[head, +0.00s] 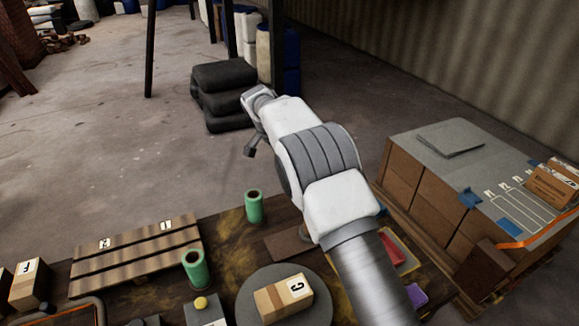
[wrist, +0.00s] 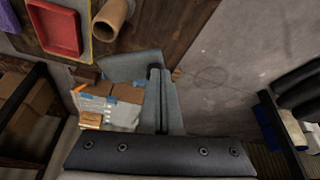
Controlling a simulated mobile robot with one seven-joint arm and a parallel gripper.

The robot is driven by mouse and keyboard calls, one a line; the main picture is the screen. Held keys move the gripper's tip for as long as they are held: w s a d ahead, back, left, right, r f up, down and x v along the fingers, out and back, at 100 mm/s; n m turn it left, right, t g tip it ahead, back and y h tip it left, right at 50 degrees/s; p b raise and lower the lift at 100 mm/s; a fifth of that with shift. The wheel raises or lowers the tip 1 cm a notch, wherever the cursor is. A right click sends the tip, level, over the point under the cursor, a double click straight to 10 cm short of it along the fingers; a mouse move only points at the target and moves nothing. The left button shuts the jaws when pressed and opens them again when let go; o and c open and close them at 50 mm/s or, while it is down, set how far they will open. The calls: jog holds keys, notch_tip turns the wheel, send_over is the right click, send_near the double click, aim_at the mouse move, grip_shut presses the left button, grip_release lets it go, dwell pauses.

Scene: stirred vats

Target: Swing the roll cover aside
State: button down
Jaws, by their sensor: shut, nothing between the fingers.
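I cannot pick out a roll cover for certain. Two upright green rolls, one at the table's far edge (head: 254,207) and one nearer (head: 195,269), stand on the stained table (head: 230,237) in the head view. In the wrist view a tan hollow roll (wrist: 112,17) is near the table edge, beside a red tray (wrist: 54,26). My gripper (wrist: 156,72) is shut and empty in the wrist view, apart from the roll. In the head view my arm crosses the right part of the table and hides some of it.
A slatted wooden board (head: 137,257) lies on the table at left. A round grey plate (head: 252,312) carries a box marked C (head: 283,297). A pallet of cartons (head: 425,190) stands at right.

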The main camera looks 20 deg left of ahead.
jog(key=v, duration=1.4)
jog(key=s+d+r+n+y, duration=0.1)
jog(key=s+d+r, duration=0.25)
jog(key=d, duration=0.45)
jog(key=s+d+r+n, duration=0.1)
jog(key=s+d+r, duration=0.1)
jog(key=d+r, duration=0.5)
jog(key=s+d+r+n+y, duration=0.1)
jog(key=s+d+r, duration=0.2)
jog(key=d, duration=0.7)
jog(key=s+d+f+n, duration=0.1)
jog(key=s+d, duration=0.3)
jog(key=s, duration=0.4)
jog(key=s+d+f+n+t, duration=0.1)
jog(key=s+d+f, duration=0.3)
jog(key=s, duration=0.4)
jog(key=s+d+f+n+t, duration=0.1)
jog(key=s+d+f, duration=0.1)
jog(key=s+d, duration=0.3)
jog(key=s+p, duration=0.1)
jog(key=s, duration=0.2)
jog(key=shift+f+n, duration=0.15)
jog(key=shift+n, duration=0.15)
